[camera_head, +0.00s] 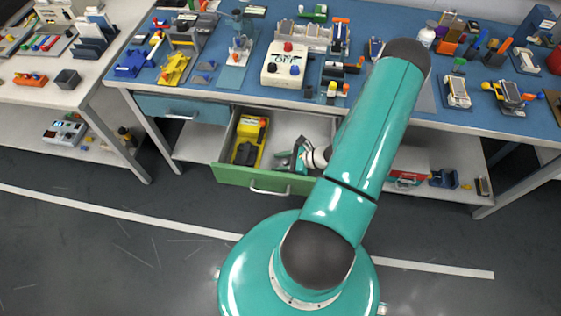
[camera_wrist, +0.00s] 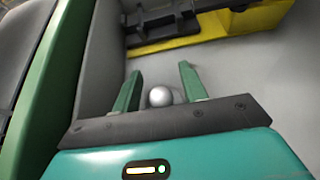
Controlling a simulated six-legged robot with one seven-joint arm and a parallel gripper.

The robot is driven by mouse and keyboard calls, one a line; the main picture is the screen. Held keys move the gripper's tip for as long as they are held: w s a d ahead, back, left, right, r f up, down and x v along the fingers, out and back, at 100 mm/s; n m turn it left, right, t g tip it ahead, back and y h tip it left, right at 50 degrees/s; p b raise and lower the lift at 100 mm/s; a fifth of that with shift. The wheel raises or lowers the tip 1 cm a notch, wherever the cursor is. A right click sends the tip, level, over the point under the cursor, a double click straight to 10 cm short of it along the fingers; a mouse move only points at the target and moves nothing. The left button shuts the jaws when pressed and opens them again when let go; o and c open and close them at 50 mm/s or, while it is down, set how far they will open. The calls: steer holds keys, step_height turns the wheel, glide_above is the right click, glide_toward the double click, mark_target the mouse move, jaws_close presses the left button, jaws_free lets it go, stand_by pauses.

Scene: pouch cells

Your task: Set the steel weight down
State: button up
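My gripper (camera_wrist: 160,85) is inside the open drawer (camera_head: 262,182), low over its grey floor. In the wrist view its two green fingers stand apart. The steel weight (camera_wrist: 160,96), a shiny rounded silver piece, shows between them near their bases. A narrow gap shows on each side of it. Its lower part is hidden behind the dark gripper bar, so I cannot tell whether it rests on the floor. In the head view my gripper (camera_head: 299,157) is small and partly covered by my arm, and the weight cannot be made out.
A yellow holder (camera_head: 262,133) with dark parts lies on the drawer's left side; it also shows in the wrist view (camera_wrist: 225,28). The green drawer front (camera_wrist: 55,85) is close at the left there. The blue bench top (camera_head: 215,85) above is crowded. Grey drawer floor is bare beside the fingers.

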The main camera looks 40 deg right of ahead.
steer(key=shift+r, duration=0.15)
steer(key=v, duration=1.2)
step_height(320, 180, up, 12)
steer(key=n+g, duration=0.5)
steer(key=n, duration=0.3)
glide_above(287, 162)
steer(key=w+a+r+n+g+h, duration=0.2)
steer(key=a+r+n+g, duration=0.1)
steer(key=a+r+n, duration=0.6)
steer(key=s+a+r+n+t+h, duration=0.1)
steer(key=a+r+n, duration=0.4)
steer(key=r, duration=0.5)
steer(key=s+a+r+n+t+h, duration=0.2)
steer(key=s+a+r+n+h, duration=0.2)
steer(key=a+r, duration=0.5)
steer(key=r+n, duration=0.1)
steer(key=n, duration=0.1)
steer(key=shift+s+n+t, duration=0.3)
steer(key=shift+s, duration=0.1)
